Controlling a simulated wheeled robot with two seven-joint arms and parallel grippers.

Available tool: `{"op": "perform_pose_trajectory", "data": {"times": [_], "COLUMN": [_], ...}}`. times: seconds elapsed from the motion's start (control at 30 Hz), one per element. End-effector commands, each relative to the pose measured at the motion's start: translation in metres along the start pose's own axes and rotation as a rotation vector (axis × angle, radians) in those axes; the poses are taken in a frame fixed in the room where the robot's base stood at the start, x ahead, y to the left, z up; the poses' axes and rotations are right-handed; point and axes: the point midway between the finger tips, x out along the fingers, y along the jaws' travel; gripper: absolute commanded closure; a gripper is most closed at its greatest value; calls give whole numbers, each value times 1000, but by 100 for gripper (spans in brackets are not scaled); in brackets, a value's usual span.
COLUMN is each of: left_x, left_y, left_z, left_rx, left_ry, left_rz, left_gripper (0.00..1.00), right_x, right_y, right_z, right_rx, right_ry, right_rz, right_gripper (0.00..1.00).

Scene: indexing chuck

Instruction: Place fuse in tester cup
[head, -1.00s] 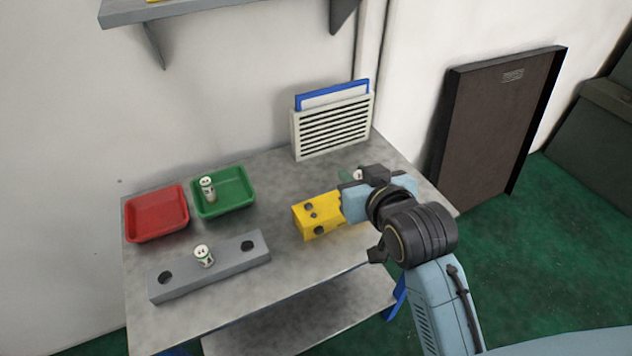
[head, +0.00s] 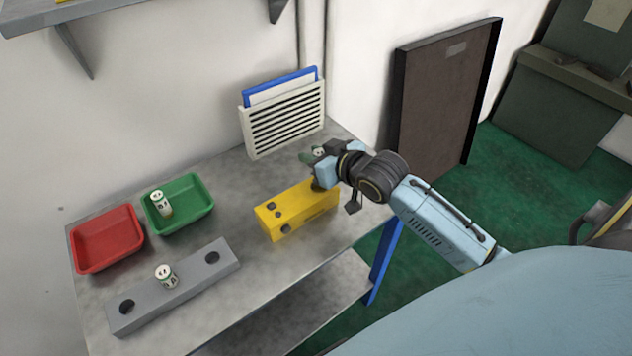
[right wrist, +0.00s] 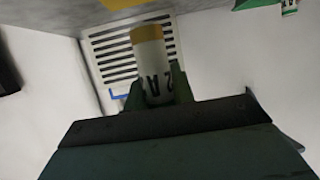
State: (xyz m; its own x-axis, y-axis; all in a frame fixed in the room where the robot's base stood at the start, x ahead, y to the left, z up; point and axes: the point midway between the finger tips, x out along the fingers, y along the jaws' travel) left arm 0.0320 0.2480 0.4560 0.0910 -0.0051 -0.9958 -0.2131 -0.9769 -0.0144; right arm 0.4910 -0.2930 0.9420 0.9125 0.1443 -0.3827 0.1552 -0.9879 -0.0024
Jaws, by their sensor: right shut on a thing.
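In the right wrist view the held fuse (right wrist: 150,68) shows a gold end cap and a "2A" print, between green fingers (right wrist: 158,88). The tester has several dark round features on its top and front. A dark round spot near its right end is partly behind my gripper, and I cannot tell which feature is the cup. My left gripper is out of view.
A grey block (head: 190,279) holds a fuse (head: 166,276) upright between two empty holes. A green tray (head: 196,212) holds another fuse (head: 160,203). A red tray (head: 108,238) looks empty. A slatted rack (head: 284,125) stands at the table's back. Bare table lies around the tester.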

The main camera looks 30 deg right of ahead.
Motion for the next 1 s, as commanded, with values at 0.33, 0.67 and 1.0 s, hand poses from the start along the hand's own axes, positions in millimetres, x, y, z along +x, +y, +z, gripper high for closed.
{"op": "perform_pose_trajectory", "data": {"times": [0.33,0.67,1.0], "left_x": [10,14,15], "left_y": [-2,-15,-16], "left_z": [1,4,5], "left_rx": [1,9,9], "left_ry": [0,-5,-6], "left_rz": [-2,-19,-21], "left_gripper": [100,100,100], "right_x": [14,22,24], "right_y": [-1,-1,-1], "right_z": [36,55,58], "right_rx": [-1,-2,-2], "right_ry": [-2,2,0], "right_rz": [0,0,0], "right_gripper": [98,98,59]}}
